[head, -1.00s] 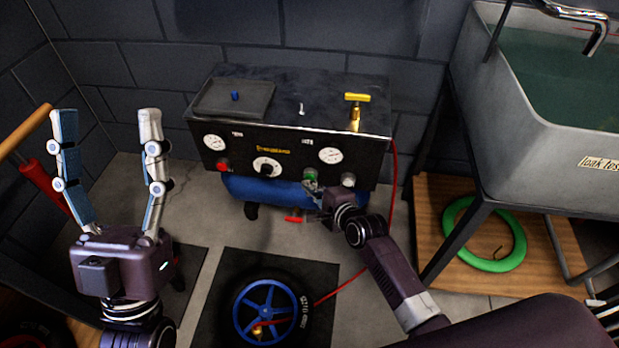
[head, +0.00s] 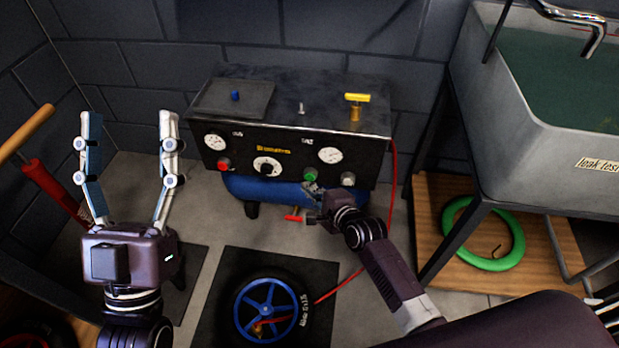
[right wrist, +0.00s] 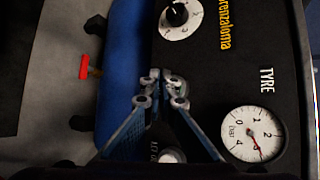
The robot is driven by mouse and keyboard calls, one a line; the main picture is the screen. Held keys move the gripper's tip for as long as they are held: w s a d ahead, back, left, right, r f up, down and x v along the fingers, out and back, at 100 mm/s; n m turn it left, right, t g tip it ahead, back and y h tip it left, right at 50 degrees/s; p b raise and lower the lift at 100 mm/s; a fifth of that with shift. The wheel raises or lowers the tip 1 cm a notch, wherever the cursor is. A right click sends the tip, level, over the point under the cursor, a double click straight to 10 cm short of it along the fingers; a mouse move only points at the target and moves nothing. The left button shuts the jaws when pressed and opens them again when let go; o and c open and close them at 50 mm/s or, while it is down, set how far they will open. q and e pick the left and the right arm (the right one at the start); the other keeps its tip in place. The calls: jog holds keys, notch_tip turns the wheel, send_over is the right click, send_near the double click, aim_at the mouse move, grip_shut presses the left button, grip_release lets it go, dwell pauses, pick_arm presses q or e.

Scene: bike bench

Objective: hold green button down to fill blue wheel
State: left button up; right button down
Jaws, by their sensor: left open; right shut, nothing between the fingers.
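The green button (head: 310,174) is on the black front panel of the compressor (head: 262,152), below the right gauge in the head view. My right gripper (head: 310,187) is shut and empty, its fingertips just below the button; I cannot tell whether they touch it. My left gripper (head: 130,125) is open and empty, left of the compressor.
The tyre gauge (right wrist: 253,134) has a red needle near 3. A red button (head: 224,164), a dial (head: 267,167) and a grey button (head: 348,179) share the panel. A leak-test sink (head: 560,135) stands right, above a green tyre (head: 484,264). A red pump (head: 50,188) is far left.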

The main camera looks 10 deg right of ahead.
pick_arm(q)
jog(key=w+f+g+y+p, duration=0.2)
jog(key=w+f+g, duration=0.3)
jog(key=f, duration=1.1)
jog(key=shift+w+a+g+y+p, duration=0.35)
jog(key=shift+g+p, duration=0.35)
jog(key=shift+g, duration=1.1)
pick_arm(e)
jog(key=shift+s+a, duration=0.3)
jog(key=shift+s, duration=0.45)
jog(key=shift+s+a, duration=0.35)
jog(key=shift+s, duration=0.45)
jog(key=shift+s+a, duration=0.3)
jog(key=shift+s, duration=0.45)
pick_arm(q)
jog(key=shift+s+d, duration=0.1)
jog(key=shift+s, duration=0.05)
